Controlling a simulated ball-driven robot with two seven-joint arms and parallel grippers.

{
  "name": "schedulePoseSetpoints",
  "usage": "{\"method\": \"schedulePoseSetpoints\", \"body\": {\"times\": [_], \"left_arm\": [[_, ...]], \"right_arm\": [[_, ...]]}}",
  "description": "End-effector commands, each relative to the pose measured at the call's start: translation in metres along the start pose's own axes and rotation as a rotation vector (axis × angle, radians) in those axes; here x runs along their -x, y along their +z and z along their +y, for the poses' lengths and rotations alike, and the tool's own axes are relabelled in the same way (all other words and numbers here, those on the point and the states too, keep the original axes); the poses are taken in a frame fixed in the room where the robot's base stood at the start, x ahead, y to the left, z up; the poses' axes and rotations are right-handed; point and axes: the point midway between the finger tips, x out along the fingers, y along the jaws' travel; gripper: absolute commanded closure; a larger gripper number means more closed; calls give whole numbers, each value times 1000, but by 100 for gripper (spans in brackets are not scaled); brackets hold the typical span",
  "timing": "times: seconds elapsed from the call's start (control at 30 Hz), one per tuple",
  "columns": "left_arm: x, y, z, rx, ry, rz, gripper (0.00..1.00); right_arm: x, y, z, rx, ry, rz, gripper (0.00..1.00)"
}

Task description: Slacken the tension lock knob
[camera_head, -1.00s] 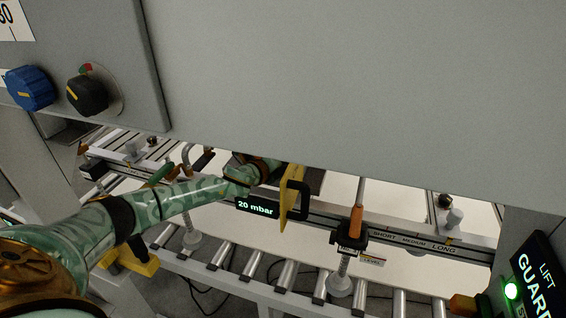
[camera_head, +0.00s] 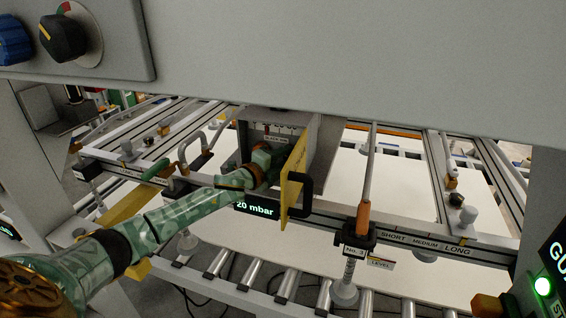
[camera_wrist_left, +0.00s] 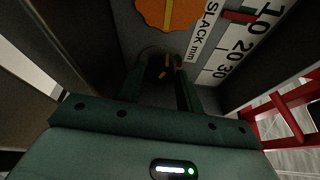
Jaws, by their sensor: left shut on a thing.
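A small dark knob (camera_wrist_left: 162,66) with a yellow mark sits on a grey panel in the left wrist view, below a larger orange knob (camera_wrist_left: 168,12). My left gripper (camera_wrist_left: 160,86) is shut on the dark knob, one finger on each side; the fingers partly hide it. In the head view my left gripper (camera_head: 270,160) reaches into an open grey box (camera_head: 318,165) under the overhead panel. A yellow door with a black handle (camera_head: 292,178) stands open to its right. The knobs are hidden there. My right gripper is not in view.
A slack scale in millimetres (camera_wrist_left: 237,45) with a red pointer is right of the knobs. A display (camera_head: 254,210) reads 20 mbar. The large grey panel (camera_head: 350,70) hangs above the arm. An orange-handled lever (camera_head: 364,215) stands right of the door; rollers (camera_head: 250,270) lie below.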

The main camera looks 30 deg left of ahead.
Motion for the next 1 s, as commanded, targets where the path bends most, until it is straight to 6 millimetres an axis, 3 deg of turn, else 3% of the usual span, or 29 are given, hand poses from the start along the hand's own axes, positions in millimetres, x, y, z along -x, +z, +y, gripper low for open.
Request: {"method": "schedulePoseSetpoints", "body": {"times": [0.4,0.43,0.5,0.83,1.0], "left_arm": [[0,-1,3,10,1,2,87],[0,-1,3,10,1,2,62],[0,-1,3,10,1,2,43],[3,0,2,8,-1,0,43],[25,-1,4,7,2,2,43]], "right_arm": [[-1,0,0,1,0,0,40],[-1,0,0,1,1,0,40],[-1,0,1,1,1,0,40],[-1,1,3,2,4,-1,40],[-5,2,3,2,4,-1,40]]}}
